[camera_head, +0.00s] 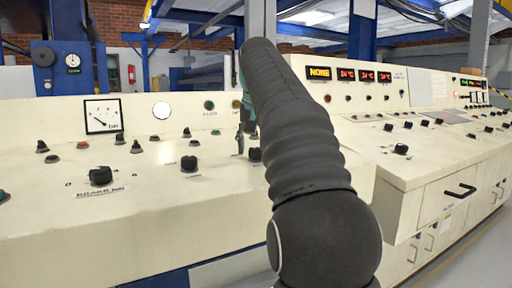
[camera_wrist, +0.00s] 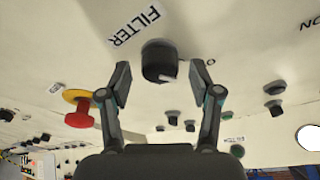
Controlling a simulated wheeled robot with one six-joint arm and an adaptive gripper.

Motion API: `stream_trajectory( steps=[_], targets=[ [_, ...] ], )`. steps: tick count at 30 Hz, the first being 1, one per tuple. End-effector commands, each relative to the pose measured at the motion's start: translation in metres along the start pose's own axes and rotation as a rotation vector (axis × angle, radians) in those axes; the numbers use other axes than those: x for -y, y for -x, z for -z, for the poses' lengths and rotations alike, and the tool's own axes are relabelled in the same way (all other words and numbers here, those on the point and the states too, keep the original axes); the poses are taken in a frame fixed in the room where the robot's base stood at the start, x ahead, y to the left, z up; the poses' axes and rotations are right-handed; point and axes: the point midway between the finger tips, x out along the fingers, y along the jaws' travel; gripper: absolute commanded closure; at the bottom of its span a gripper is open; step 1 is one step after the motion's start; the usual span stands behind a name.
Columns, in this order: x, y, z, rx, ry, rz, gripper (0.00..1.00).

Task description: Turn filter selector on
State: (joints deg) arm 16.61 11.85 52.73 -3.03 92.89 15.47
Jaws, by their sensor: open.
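The filter selector (camera_wrist: 158,62) is a round black knob on the cream panel, beside a printed FILTER label (camera_wrist: 135,25) in the wrist view. A pale mark shows on the knob's lower right edge, and a small "0" is printed to its right. My gripper (camera_wrist: 159,84) is open and empty, its two fingers apart on the left and right below the knob in the picture. I see no contact with the knob. In the head view my dark arm covers part of the panel, and the fingers (camera_head: 246,138) show only partly beside a black knob (camera_head: 255,154).
A red emergency button on a yellow base (camera_wrist: 79,110) sticks out left of the fingers in the wrist view. Several black knobs (camera_wrist: 275,88) stand to the right. The head view shows the brake knob (camera_head: 101,175), a bar gauge (camera_head: 103,116) and red displays (camera_head: 346,75).

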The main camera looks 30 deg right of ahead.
Motion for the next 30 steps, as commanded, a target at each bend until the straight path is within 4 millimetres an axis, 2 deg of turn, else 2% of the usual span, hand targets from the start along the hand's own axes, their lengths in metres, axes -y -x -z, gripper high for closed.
stream_trajectory(
  steps=[1,8,20,30],
  targets=[
    [0.0000,0.0001,0.0000,0.000,0.000,0.000,0.39],
    [0.0000,0.0001,0.0000,0.000,0.000,0.000,0.96],
    [0.0004,0.0024,0.0006,0.002,-0.055,-0.019,0.96],
    [0.0012,0.0051,0.0019,0.003,-0.290,-0.096,0.96]
  ],
)
